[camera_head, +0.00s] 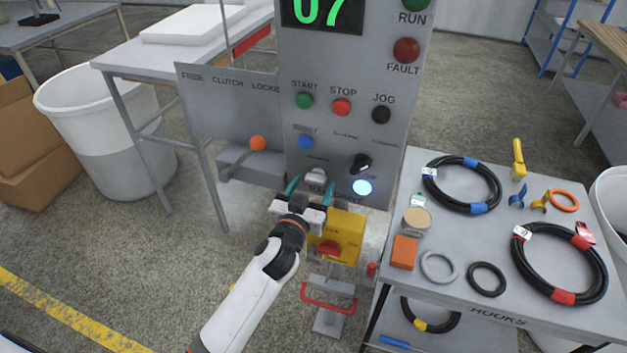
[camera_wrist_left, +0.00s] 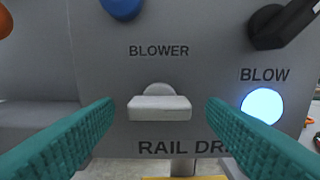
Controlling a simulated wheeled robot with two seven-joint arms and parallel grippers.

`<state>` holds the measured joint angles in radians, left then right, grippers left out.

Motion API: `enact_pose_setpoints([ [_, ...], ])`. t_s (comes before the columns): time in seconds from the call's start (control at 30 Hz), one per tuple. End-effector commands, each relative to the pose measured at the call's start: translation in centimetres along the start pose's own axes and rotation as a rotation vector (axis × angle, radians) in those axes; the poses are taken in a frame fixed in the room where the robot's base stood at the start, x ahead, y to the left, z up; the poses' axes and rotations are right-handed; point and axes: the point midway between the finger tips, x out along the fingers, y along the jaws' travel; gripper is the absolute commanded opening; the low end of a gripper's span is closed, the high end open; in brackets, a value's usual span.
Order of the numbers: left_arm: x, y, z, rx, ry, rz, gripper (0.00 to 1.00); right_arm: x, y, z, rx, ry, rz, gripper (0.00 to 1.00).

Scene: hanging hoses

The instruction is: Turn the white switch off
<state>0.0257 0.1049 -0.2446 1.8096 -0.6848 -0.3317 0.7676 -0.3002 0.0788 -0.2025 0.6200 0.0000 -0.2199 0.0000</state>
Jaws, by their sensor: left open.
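The white switch (camera_wrist_left: 160,108) sits on the grey panel under the label BLOWER, above the lettering RAIL DR. It shows as a flat white lever across a round base. In the head view the white switch (camera_head: 315,177) is low on the panel. My left gripper (camera_head: 308,186) is open in front of it. In the left wrist view the teal fingers of my left gripper (camera_wrist_left: 160,128) stand on either side of the switch, apart from it. A lit blue-white lamp (camera_head: 362,187) marked BLOW glows to its right. My right gripper is not in view.
A black rotary knob (camera_head: 361,163) is right above the lamp, and a blue button (camera_head: 305,142) is above the switch. A yellow box (camera_head: 343,232) with a red knob stands below. A table (camera_head: 460,235) with hoses and rings is at the right.

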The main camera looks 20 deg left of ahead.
Motion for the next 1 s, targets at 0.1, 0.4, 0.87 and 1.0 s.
enact_pose_setpoints([
  [0.1, 0.99, -0.01, 0.06, 0.001, 0.0, 0.0, 0.65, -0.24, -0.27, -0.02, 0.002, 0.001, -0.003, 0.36],
  [0.4, 1.31, -0.01, -0.04, 0.0, 0.001, 0.0, 0.65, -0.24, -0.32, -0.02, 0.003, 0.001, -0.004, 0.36],
  [0.87, 1.28, -0.02, -0.05, -0.006, 0.001, 0.0, 0.21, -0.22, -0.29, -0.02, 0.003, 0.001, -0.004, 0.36],
  [1.0, 1.27, -0.04, -0.09, -0.038, 0.002, 0.0, 0.21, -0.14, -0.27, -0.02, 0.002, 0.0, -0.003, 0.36],
])
